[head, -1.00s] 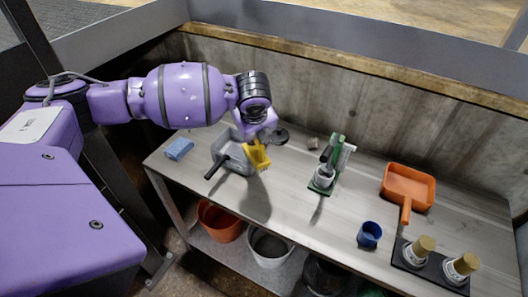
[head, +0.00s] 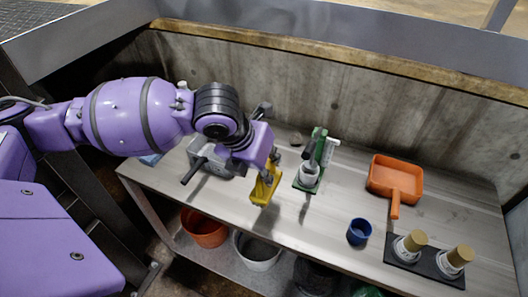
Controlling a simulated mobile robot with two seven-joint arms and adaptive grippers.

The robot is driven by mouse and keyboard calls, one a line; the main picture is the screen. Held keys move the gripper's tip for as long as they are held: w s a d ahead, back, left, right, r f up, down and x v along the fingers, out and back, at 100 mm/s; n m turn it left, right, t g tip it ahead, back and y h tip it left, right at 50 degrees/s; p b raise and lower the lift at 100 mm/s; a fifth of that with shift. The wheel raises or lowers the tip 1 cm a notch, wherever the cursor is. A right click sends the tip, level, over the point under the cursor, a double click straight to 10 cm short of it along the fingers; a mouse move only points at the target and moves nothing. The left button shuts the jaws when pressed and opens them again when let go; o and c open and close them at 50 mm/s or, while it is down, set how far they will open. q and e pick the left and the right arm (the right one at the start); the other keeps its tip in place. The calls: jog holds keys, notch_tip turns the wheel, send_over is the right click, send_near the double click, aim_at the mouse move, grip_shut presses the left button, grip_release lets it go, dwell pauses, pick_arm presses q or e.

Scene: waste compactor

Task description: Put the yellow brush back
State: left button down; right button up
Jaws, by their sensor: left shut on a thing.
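The yellow brush (head: 264,188) is in my left gripper (head: 271,166), which points down over the table. The brush hangs in front of the grey dustpan and looks raised above the tabletop; the gap beneath it is hard to judge. The grey dustpan (head: 222,164) with a dark handle lies on the table at the left, partly hidden by my left arm. A green stand (head: 312,176) with a white cup at its base stands just right of the brush, apart from it. My right gripper is not in view.
An orange dustpan (head: 394,177), a blue cup (head: 359,231) and a black tray (head: 424,267) with two gold-topped white containers occupy the table's right side. Orange (head: 204,228) and grey (head: 258,250) buckets stand below. A concrete wall (head: 350,100) closes the back.

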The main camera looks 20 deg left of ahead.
pick_arm(q)
jog(key=w+f, duration=0.1)
jog(key=f, duration=0.1)
jog(key=w+a+f, duration=0.1)
jog(key=w+f, duration=0.2)
jog(key=w, duration=0.1)
jog(key=shift+a+f, duration=0.25)
jog(key=shift+f, duration=0.15)
jog(key=shift+w+a+f, duration=0.1)
jog(key=shift+w+f, duration=0.05)
jog(key=shift+f, duration=0.75)
jog(key=shift+w+f, duration=0.1)
jog(key=shift+f, duration=0.75)
jog(key=shift+f, duration=0.1)
jog(key=shift+f+b, duration=0.1)
jog(key=shift+b, duration=0.2)
jog(key=c, duration=1.7)
grip_release()
jog(key=shift+c, duration=0.2)
jog(key=v, duration=1.2)
jog(key=shift+p, duration=0.45)
jog(key=shift+s, duration=0.1)
